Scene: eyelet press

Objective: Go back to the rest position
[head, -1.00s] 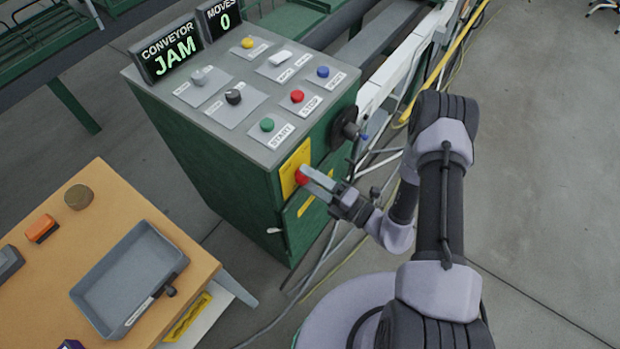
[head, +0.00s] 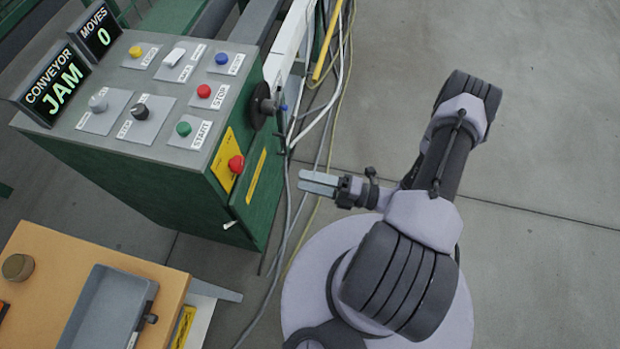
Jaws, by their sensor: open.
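My gripper (head: 318,183) is at the middle of the head view, pointing left, over the grey floor. It is open, with nothing seen between its fingers. It is apart from the green control cabinet (head: 160,185) and to the right of it. The red mushroom button (head: 236,164) on the yellow plate (head: 222,175) of the cabinet's side is in plain view, with a clear gap to my fingertips.
A black hand wheel (head: 262,106) juts from the cabinet's side. Cables (head: 318,140) run along the floor between the cabinet and my base. A wooden table (head: 80,250) with a grey tray (head: 150,290) stands at lower left. The floor (head: 540,200) at right is free.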

